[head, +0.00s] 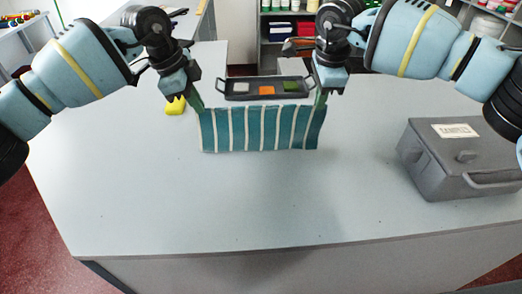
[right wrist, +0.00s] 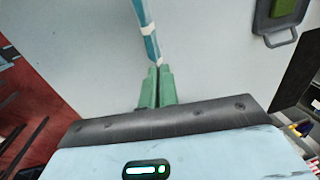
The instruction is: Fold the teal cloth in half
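The teal cloth (head: 262,128) has white stripes and hangs upright between my two grippers in the head view, above the counter. My left gripper (head: 197,104) is at its upper left corner, and my right gripper (head: 321,98) is at its upper right corner. In the right wrist view, the green fingers of my right gripper (right wrist: 157,75) are closed together on the end of the cloth (right wrist: 146,30), which shows edge-on as a narrow strip. The left fingertips look closed at the cloth's corner. Whether the lower edge touches the counter is hard to tell.
A dark tray (head: 232,95) with white, orange and green swatches lies behind the cloth. A yellow object (head: 175,106) sits beside my left gripper. A grey lidded box (head: 430,170) stands at the right. The counter (head: 220,210) in front is clear.

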